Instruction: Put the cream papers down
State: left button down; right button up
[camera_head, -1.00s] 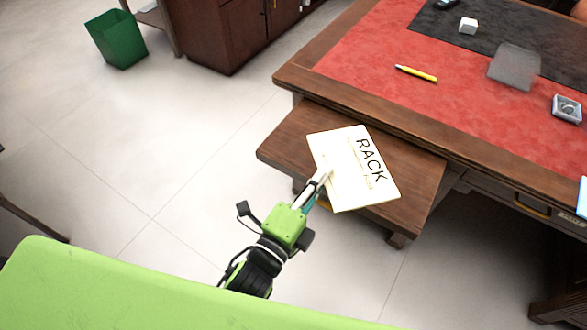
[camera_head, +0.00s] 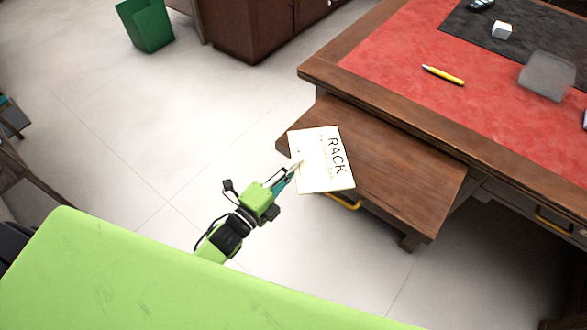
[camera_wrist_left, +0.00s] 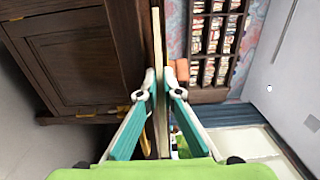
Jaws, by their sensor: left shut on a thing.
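The cream papers (camera_head: 322,172) show in the head view as a flat sheet with the word RACK on it. My left gripper (camera_head: 294,168) is shut on their left edge. The papers overlap the left end of the wooden pull-out shelf (camera_head: 400,178) in the picture; I cannot tell whether they touch it. In the left wrist view the papers (camera_wrist_left: 158,75) appear edge-on as a thin upright strip between the two fingertips of the left gripper (camera_wrist_left: 159,92). My right gripper is not in view.
A green bin (camera_head: 146,25) stands on the floor at the back left. Most of the shelf is bare.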

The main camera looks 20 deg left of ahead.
pick_arm(q)
jog(key=shift+f, duration=0.65)
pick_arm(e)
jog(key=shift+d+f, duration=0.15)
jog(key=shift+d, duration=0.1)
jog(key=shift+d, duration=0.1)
pick_arm(q)
jog(key=shift+f, duration=0.2)
jog(key=c, duration=2.2)
grip_release()
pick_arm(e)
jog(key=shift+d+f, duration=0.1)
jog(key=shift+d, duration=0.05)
